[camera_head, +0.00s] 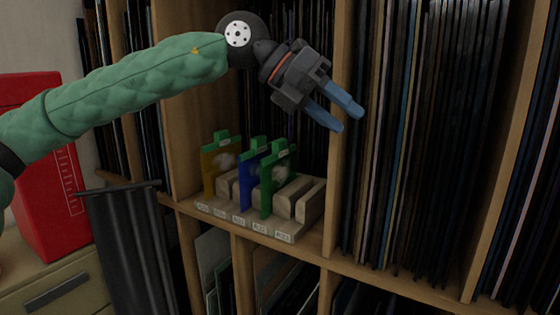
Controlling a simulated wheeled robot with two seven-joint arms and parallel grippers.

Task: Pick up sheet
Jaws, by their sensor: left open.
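Three coloured sheets stand upright in a slotted wooden holder (312,207) on the shelf: a yellow sheet (208,175) at the left, a blue sheet (246,188) in the middle and a green sheet (267,192) at the right. Each has a green top edge, and the holder has small labels along its front. My left gripper (340,117) is above and to the right of the holder, in front of an upright divider. Its blue-tipped fingers point down and right, apart and empty. It does not touch the sheets. My right gripper is not in view.
Wooden shelf dividers (343,60) flank the compartment. Tall thin panels (430,140) fill the bay on the right, and more panels stand below. A red box (50,180) stands on a drawer cabinet (50,285) at the left. Dark cloth (130,240) hangs beside the shelf.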

